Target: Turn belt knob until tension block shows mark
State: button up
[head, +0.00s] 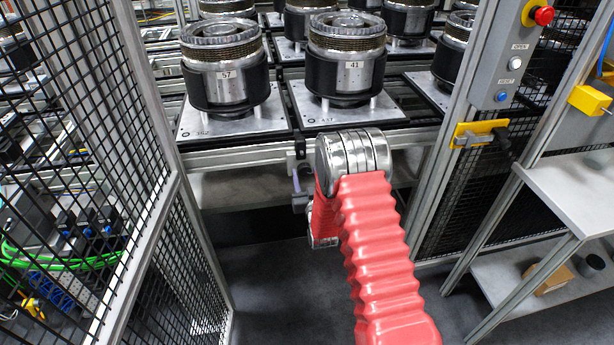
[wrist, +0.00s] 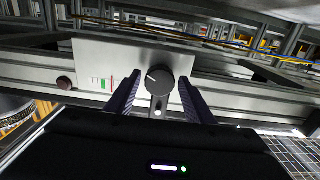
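A round black knob (wrist: 158,82) with a white pointer line sits on a pale metal plate (wrist: 180,57) in the wrist view. The pointer slants toward the upper left. Left of the knob is a small scale window (wrist: 102,84) with white and green parts and a reddish mark, likely the tension block; its detail is too small to read. My gripper (wrist: 157,95) is open, one dark finger on each side of the knob with gaps showing. In the head view my arm reaches down at the conveyor's front edge; the knob and fingers are hidden there.
A dark round knob or button (wrist: 65,83) sits further left on the rail. A mesh fence (head: 165,240) is on the left; a control post (head: 505,60) and shelf (head: 575,190) are on the right.

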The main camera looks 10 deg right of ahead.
jog(key=c, duration=0.7)
jog(key=shift+d, duration=0.2)
jog(key=shift+c, duration=0.6)
jog(key=shift+a, duration=0.15)
